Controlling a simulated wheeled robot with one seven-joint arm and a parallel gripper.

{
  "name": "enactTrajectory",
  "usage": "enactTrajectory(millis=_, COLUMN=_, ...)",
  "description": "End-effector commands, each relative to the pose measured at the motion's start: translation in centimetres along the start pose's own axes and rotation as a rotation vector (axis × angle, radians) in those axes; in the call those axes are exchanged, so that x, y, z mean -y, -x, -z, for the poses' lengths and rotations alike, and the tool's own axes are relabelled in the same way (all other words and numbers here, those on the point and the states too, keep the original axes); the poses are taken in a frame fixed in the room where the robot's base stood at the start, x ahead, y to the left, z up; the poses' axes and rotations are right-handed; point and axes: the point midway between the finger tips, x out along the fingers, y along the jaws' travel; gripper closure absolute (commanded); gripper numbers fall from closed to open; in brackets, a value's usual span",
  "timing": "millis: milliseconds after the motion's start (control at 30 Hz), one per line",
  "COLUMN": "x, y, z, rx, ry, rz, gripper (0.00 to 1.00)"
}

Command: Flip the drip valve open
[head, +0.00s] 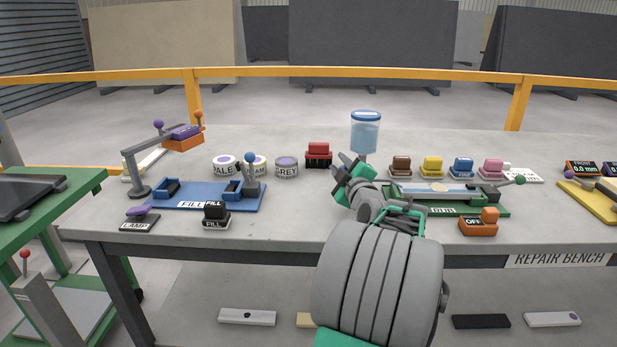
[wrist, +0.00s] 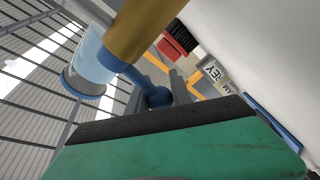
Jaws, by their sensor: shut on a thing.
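The drip bottle (head: 365,133), clear with pale blue liquid and a blue cap, stands above the green bench fixture. It also shows tilted in the wrist view (wrist: 88,62). In the wrist view, a brass-coloured cylinder (wrist: 152,28) and a blue lever with a round blue knob (wrist: 157,97) are beside the bottle. My gripper (head: 350,166) is just below and left of the bottle in the head view and hides the valve there. In the wrist view, its fingers (wrist: 180,88) are shut at the blue knob. The exact contact is partly hidden.
The green fixture (head: 490,209) lies right of my gripper, with an orange OFF switch (head: 479,222) in front. Coloured blocks, including a yellow one (head: 432,167), stand behind it. A red block (head: 318,154) and labelled tins (head: 286,167) are to the left.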

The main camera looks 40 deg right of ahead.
Motion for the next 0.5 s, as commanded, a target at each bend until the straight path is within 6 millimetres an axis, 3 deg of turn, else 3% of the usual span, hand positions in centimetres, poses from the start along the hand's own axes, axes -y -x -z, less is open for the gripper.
enactTrajectory(millis=333, x=-0.42, y=0.26, z=-0.94, rx=0.026, ry=-0.004, rz=-0.013, gripper=1.00)
enactTrajectory(millis=367, x=-0.42, y=0.26, z=-0.94, rx=0.026, ry=-0.004, rz=-0.013, gripper=0.72)
enactTrajectory(millis=500, x=-0.38, y=0.21, z=-0.81, rx=0.024, ry=-0.003, rz=-0.012, gripper=0.61)
